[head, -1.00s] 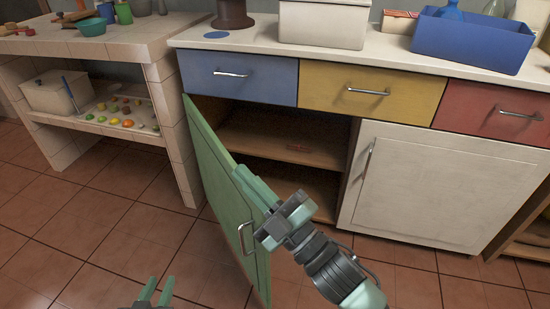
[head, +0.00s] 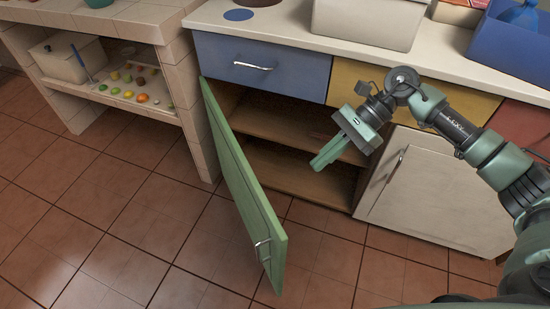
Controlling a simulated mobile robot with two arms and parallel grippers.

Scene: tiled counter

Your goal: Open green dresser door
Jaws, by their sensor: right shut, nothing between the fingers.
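The green dresser door (head: 238,170) stands wide open, swung out on its left hinge side below the blue drawer. Its metal handle (head: 262,250) is on the outer face near the free edge. The cabinet interior behind it shows wooden shelves (head: 285,165). My right gripper (head: 318,165) is shut and empty, in front of the cabinet opening and to the right of the door, apart from it. My left gripper is not in view.
A blue drawer (head: 262,66) and a yellow drawer (head: 350,85) sit above the opening. A tiled shelf unit (head: 190,110) stands left. The tiled floor (head: 130,230) is clear in front.

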